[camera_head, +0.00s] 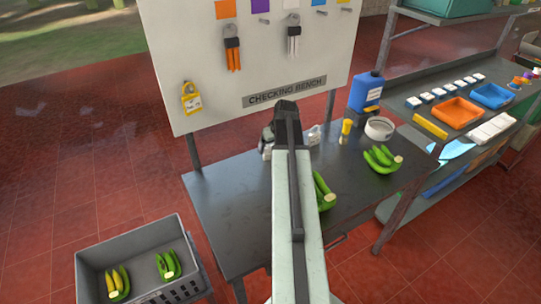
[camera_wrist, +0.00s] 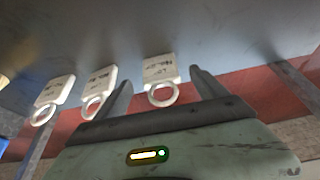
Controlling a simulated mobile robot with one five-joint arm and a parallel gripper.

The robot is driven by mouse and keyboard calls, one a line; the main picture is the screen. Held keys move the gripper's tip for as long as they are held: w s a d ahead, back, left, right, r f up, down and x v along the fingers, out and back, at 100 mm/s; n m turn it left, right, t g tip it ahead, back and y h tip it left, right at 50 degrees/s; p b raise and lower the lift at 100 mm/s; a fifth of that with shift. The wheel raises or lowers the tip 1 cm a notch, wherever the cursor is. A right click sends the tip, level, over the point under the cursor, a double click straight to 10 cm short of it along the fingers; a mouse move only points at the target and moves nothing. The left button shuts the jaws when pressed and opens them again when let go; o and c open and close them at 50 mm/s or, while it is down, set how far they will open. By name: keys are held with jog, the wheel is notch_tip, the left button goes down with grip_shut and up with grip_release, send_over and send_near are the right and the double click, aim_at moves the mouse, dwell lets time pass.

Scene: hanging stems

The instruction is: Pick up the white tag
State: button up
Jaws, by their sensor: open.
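Several white tags with dark lettering and ring ends show in the wrist view: one in the middle (camera_wrist: 160,70), one to its left (camera_wrist: 99,82) and one at far left (camera_wrist: 52,92). My gripper (camera_wrist: 162,80) is open. The middle tag appears between its two fingers, nearer the right one; I see no grip on it. In the head view a white tag (camera_head: 315,134) shows just right of my arm on the dark bench (camera_head: 228,200). My arm hides most of my gripper there.
Green bananas (camera_head: 382,158) lie on the bench near a blue jug (camera_head: 366,92), a yellow-topped bottle (camera_head: 346,131) and a white bowl (camera_head: 380,128). A grey crate (camera_head: 140,255) sits at lower left. The bench's left part is clear.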

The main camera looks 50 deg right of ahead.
aim_at(270, 159)
jog(key=b+x, duration=0.4)
jog(key=x, duration=0.1)
jog(key=shift+w+d+b, duration=0.1)
jog(key=shift+w+b, duration=0.15)
jog(key=shift+b, duration=0.15)
jog(key=shift+r, duration=0.15)
jog(key=c, duration=1.6)
jog(key=shift+o, duration=0.2)
notch_tip(270, 159, up, 10)
jog(key=p, duration=1)
